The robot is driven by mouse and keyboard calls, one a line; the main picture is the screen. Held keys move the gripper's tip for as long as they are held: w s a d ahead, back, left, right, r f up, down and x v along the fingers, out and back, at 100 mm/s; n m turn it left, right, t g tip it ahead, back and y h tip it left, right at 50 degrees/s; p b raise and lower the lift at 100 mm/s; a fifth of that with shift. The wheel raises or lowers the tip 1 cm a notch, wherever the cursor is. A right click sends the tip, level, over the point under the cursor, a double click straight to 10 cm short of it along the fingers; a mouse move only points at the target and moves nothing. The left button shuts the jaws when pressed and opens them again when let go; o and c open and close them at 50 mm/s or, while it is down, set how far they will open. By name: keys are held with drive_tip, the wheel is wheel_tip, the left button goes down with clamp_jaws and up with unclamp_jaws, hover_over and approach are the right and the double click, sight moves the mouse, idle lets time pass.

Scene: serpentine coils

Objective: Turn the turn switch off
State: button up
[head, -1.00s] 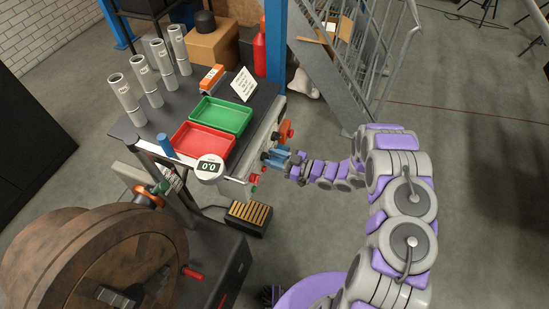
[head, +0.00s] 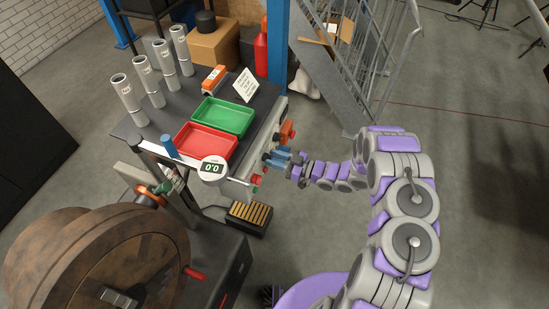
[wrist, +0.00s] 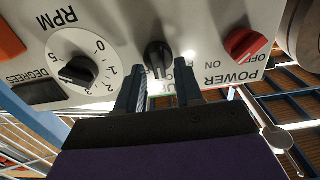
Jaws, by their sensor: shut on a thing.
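The turn switch is a small black knob (wrist: 158,56) on the pale control panel, seen upside down in the wrist view. My gripper (wrist: 160,86) has its two dark fingers on either side of the knob's lower part, shut on it. The label by the knob is mostly hidden by the fingers. In the head view my gripper (head: 275,160) is at the bench's right side, against the panel front. The knob itself is hidden there.
A red POWER knob (wrist: 246,43) sits right of the turn switch and a black RPM dial knob (wrist: 78,70) sits left. Red (head: 206,147) and green (head: 223,116) trays lie on the bench. A round gauge (head: 212,170) stands near the bench's front corner.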

drive_tip(key=o, duration=0.6)
drive_tip(key=shift+d, duration=0.15)
drive_tip(key=shift+d, duration=0.2)
drive_tip(key=p+v, duration=0.1)
drive_tip(key=v, duration=1.6)
drive_tip(key=shift+d+p, duration=0.1)
drive_tip(key=shift+p, duration=0.25)
